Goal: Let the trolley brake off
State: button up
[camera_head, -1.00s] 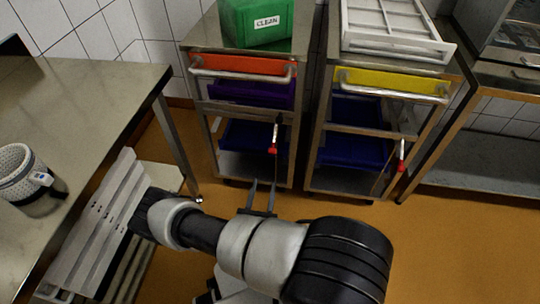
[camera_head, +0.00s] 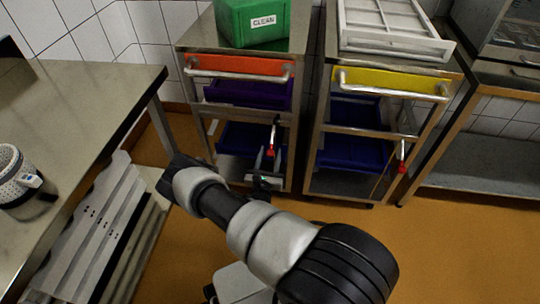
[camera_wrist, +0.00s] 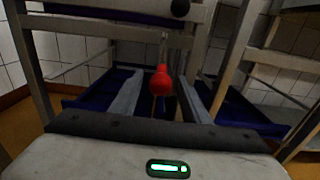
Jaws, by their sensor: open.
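Two steel trolleys stand side by side, the left one with an orange front (camera_head: 240,66) and the right one with a yellow front (camera_head: 390,82). Each has a brake lever with a red end: the left lever (camera_head: 271,141) hangs at the left trolley's right post, the right lever (camera_head: 403,156) at the right trolley's right post. My gripper (camera_head: 267,161) is open at the left trolley's lever. In the wrist view, the red knob (camera_wrist: 160,80) appears between my two open fingers, with a visible gap on each side; I cannot tell the exact depth.
Blue trays (camera_head: 355,150) sit on the trolleys' lower shelves. A green crate (camera_head: 255,20) marked CLEAN stands on the left trolley, a white rack (camera_head: 395,28) on the right one. A steel table (camera_head: 80,85) with a perforated mould (camera_head: 14,175) is at left. Floor between is clear.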

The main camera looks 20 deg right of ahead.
jog(key=shift+w, duration=0.1)
grip_shut()
